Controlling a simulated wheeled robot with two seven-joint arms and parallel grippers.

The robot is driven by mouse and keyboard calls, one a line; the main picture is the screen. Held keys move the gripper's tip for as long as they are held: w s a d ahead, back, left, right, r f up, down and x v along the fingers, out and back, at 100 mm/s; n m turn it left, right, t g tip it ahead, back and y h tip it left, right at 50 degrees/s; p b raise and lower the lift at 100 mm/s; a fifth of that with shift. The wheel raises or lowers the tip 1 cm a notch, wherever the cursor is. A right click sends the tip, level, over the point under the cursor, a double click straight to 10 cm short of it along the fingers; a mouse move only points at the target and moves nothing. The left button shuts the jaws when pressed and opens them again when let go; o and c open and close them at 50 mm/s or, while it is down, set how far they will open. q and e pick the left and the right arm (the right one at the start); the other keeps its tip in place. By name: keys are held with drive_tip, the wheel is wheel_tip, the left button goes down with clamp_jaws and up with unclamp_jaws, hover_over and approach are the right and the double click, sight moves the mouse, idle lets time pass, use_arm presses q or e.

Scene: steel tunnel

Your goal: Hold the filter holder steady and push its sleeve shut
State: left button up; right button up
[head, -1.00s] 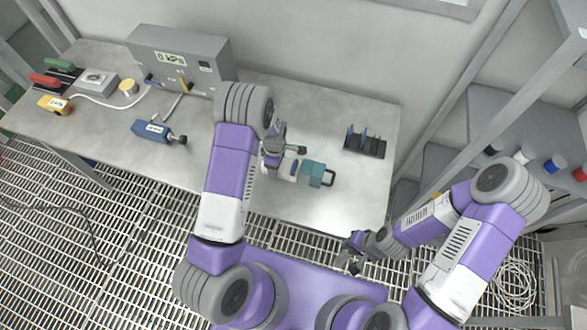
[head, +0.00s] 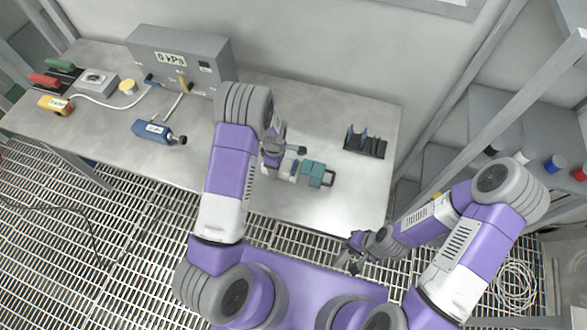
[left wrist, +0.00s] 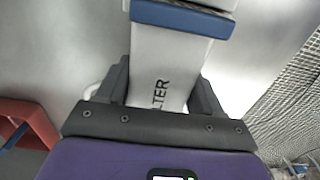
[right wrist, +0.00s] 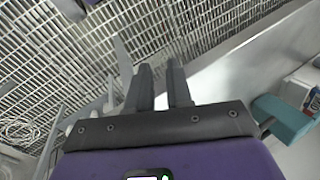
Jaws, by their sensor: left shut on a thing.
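The filter holder (head: 289,168) is over the near middle of the bench, with its sleeve (head: 317,174), a teal block with a dark handle loop, at its right end. My left gripper (head: 272,158) is shut on the holder from the left side. My right gripper (head: 352,262) is open and empty beyond the bench's near edge, lower right of the sleeve. In the right wrist view the sleeve (right wrist: 284,118) shows at the right, apart from the fingers.
A dark rack (head: 366,146) stands on the bench to the right. A grey gauge box (head: 180,62) is at the back, and a blue tool (head: 150,131) lies left of my left arm. Bare bench surface (head: 355,195) lies right of the sleeve. Steel uprights and shelves stand at the right.

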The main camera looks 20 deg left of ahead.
idle(0.4)
clamp_jaws()
drive_tip(key=w+d+r+m+y, duration=0.1)
drive_tip(key=w+r+m+y, duration=0.1)
drive_tip(key=w+r+m, duration=0.7)
drive_tip(key=w+d+r+m+y, duration=0.15)
drive_tip(key=w+r+m, duration=0.4)
drive_tip(key=w, duration=0.55)
drive_tip(key=shift+m+g, duration=0.25)
drive_tip(key=shift+g, duration=0.15)
drive_tip(key=x, duration=1.1)
drive_tip(key=shift+w+a, duration=0.1)
drive_tip(key=shift+w, duration=0.05)
drive_tip(key=shift+a+f, duration=0.1)
drive_tip(key=shift+a, duration=1)
drive_tip(key=shift+a+f, duration=0.1)
drive_tip(key=shift+a, duration=0.5)
